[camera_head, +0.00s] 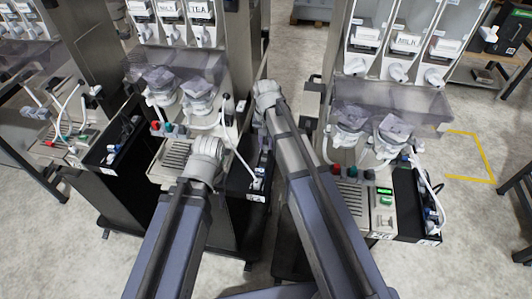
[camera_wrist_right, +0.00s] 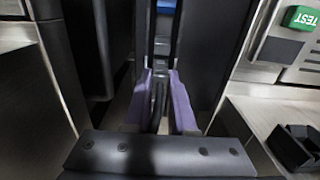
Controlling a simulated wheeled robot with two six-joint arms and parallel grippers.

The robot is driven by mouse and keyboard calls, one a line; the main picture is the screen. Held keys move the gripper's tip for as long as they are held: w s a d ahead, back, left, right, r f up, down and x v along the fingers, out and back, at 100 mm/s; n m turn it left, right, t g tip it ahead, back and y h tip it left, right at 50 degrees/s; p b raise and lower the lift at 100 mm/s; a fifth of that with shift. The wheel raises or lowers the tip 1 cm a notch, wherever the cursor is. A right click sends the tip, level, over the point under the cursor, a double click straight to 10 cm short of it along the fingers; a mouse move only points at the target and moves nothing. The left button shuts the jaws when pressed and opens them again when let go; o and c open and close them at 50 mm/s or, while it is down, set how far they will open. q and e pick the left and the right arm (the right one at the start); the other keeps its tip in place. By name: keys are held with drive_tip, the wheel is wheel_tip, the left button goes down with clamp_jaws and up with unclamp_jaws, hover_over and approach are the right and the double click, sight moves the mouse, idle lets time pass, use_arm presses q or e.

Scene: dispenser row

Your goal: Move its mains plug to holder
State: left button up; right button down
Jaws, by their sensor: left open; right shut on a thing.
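My right gripper (camera_wrist_right: 160,85) is shut on a narrow dark thing, low in the gap between two machines; I cannot tell whether it is the mains plug. In the head view its fingers are hidden behind its wrist (camera_head: 267,93). My left gripper (camera_head: 207,150) is in front of the middle dispenser (camera_head: 175,60), over its drip tray (camera_head: 172,160); its jaws are open, though the fingers are hidden. A white cable (camera_head: 236,148) runs down to a black side tray (camera_head: 256,190) holding small white parts. I cannot tell which part is the holder.
Another dispenser (camera_head: 350,125) stands at right, with a black side tray (camera_head: 408,195) and white cable. A third machine stands at far left. Dark walls flank my right gripper closely. In the wrist view a green TEST label (camera_wrist_right: 300,17) and a black box (camera_wrist_right: 290,148) show.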

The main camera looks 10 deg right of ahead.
drive_tip(key=shift+f+b, duration=0.45)
idle(0.4)
drive_tip(key=c, duration=0.7)
unclamp_jaws()
drive_tip(key=shift+o, duration=0.5)
drive_tip(key=shift+o, duration=0.7)
wheel_tip(320, 180, up, 7)
drive_tip(key=p, duration=0.7)
drive_tip(key=shift+r, duration=0.1)
